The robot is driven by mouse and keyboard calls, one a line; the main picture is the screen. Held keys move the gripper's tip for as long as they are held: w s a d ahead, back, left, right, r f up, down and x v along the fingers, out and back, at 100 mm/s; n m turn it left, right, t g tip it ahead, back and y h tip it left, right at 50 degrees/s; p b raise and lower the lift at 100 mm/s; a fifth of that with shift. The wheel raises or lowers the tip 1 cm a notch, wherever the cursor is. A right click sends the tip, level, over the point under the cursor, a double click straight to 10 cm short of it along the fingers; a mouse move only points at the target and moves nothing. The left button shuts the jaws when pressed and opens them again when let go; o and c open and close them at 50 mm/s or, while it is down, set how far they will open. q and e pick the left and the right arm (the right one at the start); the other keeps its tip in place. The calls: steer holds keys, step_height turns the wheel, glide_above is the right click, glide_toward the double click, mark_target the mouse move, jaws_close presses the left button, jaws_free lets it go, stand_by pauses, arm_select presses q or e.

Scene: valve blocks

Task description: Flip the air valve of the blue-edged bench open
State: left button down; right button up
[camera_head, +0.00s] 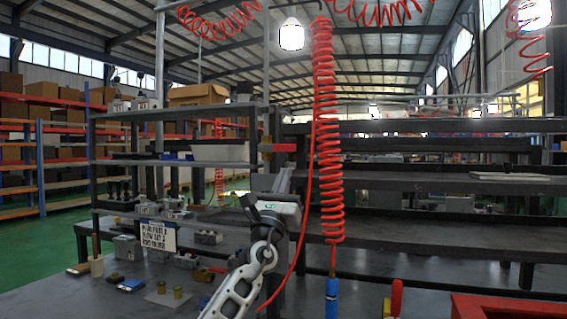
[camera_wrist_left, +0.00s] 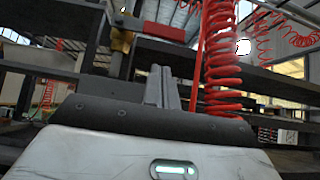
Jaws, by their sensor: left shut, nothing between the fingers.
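An air valve with a red lever (camera_head: 284,148) sits on a dark upright of the shelving, near the picture's middle. Its lever points sideways to the right. In the left wrist view the red lever (camera_wrist_left: 163,31) shows at the top, with a yellow valve body (camera_wrist_left: 122,40) to its left. My left gripper (camera_head: 283,178) is just below the lever in the head view. Its fingers (camera_wrist_left: 160,85) are shut together and empty, apart from the lever in the picture. I cannot make out a blue edge on the bench. My right gripper is not in view.
A red coiled hose (camera_head: 327,140) hangs just right of my left gripper, with a blue tool (camera_head: 332,297) at its lower end. A grey bench (camera_head: 120,300) with fittings and a sign (camera_head: 157,235) stands at left. A red bin (camera_head: 505,306) is at lower right.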

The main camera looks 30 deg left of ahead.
mark_target(276, 148)
arm_select(q)
step_height(276, 148, up, 3)
steer(key=shift+s+r+p, duration=0.1)
steer(key=shift+r+p, duration=0.05)
steer(key=shift+p, duration=0.35)
steer(key=shift+y, duration=0.3)
